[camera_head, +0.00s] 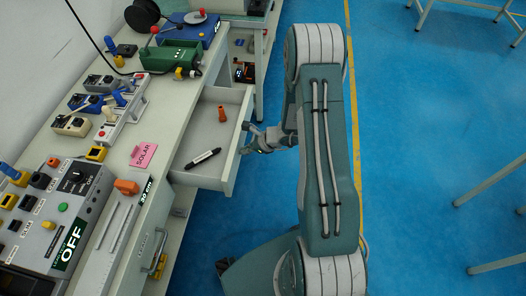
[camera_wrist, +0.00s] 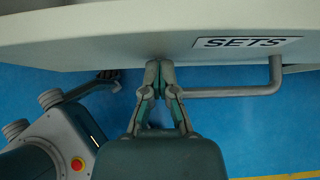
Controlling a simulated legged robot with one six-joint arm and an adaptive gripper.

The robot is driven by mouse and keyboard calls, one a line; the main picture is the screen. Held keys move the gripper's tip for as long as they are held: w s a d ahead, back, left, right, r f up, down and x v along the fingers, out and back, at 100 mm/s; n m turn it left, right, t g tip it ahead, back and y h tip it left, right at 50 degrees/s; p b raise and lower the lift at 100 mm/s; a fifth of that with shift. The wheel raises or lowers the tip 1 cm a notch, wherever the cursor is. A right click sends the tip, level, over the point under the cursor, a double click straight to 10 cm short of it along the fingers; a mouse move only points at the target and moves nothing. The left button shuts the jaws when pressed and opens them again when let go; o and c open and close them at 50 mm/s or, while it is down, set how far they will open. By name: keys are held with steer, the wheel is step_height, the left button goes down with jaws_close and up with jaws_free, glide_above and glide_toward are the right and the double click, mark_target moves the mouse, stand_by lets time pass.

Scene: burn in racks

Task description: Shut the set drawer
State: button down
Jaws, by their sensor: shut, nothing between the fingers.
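The set drawer (camera_head: 205,153) stands pulled out from the bench in the head view, with a black marker (camera_head: 203,158) and a small orange piece (camera_head: 222,114) inside. In the wrist view its front panel (camera_wrist: 120,35) spans the top, with a "SETS" label (camera_wrist: 245,42) and a grey bar handle (camera_wrist: 235,93). My gripper (camera_head: 250,138) is at the drawer's front. In the wrist view my gripper (camera_wrist: 158,66) is shut and empty, its tips close to the panel beside the handle's left end. I cannot tell whether the tips touch the panel or handle.
The bench top (camera_head: 120,165) carries a grey control box (camera_head: 70,205), a pink "SOLAR" note (camera_head: 144,155), a green device (camera_head: 168,58) and several connectors. Another handle (camera_head: 158,262) shows below the bench edge. Blue floor (camera_head: 420,130) is open to the right, with table legs (camera_head: 490,180) at the far right.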

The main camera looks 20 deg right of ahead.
glide_above(194, 152)
steer(key=shift+s+d+f, duration=0.15)
steer(key=shift+d, duration=0.05)
steer(key=shift+a, duration=0.15)
steer(key=shift+w, duration=0.2)
